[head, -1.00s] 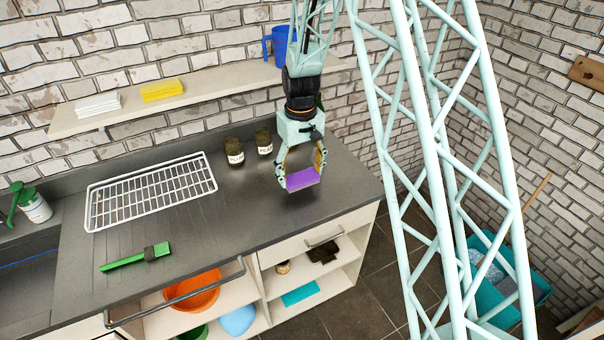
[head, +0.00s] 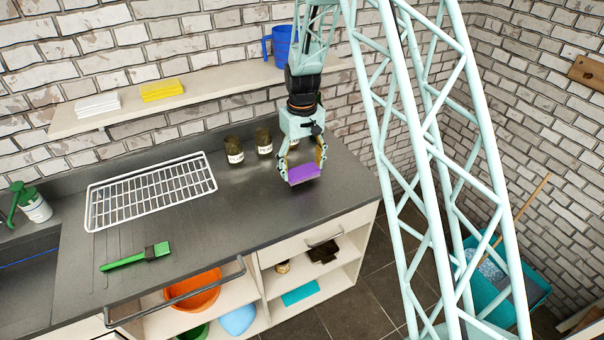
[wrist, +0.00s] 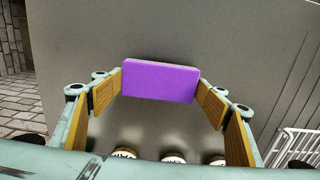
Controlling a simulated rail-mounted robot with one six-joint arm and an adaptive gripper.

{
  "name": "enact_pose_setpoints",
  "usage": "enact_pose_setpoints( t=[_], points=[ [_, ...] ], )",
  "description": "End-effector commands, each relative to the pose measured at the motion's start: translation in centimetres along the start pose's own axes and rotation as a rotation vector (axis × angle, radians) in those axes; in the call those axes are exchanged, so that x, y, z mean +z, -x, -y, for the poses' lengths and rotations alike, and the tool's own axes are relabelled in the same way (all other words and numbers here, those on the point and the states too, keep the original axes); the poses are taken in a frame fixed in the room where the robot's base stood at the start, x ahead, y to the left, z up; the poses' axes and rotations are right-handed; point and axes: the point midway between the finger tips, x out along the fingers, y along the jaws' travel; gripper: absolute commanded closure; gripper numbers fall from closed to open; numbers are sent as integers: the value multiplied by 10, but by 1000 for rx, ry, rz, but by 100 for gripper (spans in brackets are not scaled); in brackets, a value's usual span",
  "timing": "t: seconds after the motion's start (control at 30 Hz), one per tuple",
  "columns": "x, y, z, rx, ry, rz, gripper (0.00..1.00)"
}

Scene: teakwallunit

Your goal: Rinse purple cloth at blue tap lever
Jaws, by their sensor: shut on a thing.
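The purple cloth (head: 303,174) is a folded rectangular block. My gripper (head: 302,172) is shut on it, with a fingertip at each end of the cloth. It holds the cloth over the right end of the dark counter, in front of the jars. In the wrist view the cloth (wrist: 160,82) spans level between the yellow-padded fingers. The dark sink (head: 30,285) is cut off at the left edge of the head view. I see no blue tap lever in either view.
A white wire rack (head: 150,190) and a green brush (head: 135,257) lie on the counter. Jars (head: 234,150) stand along the back. The shelf (head: 210,88) above holds white and yellow cloths and a blue jug (head: 280,45). The counter between the brush and gripper is clear.

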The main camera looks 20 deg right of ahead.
Motion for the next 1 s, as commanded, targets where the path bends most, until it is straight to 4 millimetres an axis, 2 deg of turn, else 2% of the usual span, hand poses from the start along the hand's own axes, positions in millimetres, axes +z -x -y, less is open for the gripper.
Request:
enact_pose_setpoints(
  t=[0.1, 0.23, 0.8, 0.83, 0.93, 1.0],
  points=[
    [0, -14, 0, 0, 0, 1, 42],
    [0, -23, 0, 0, 0, 0, 42],
    [0, -29, 0, 0, 0, -1, 42],
    [0, -28, 0, 0, 0, -1, 30],
    [0, -28, 0, 0, 0, -1, 21],
    [0, -28, 0, 0, 0, -1, 19]
  ],
)
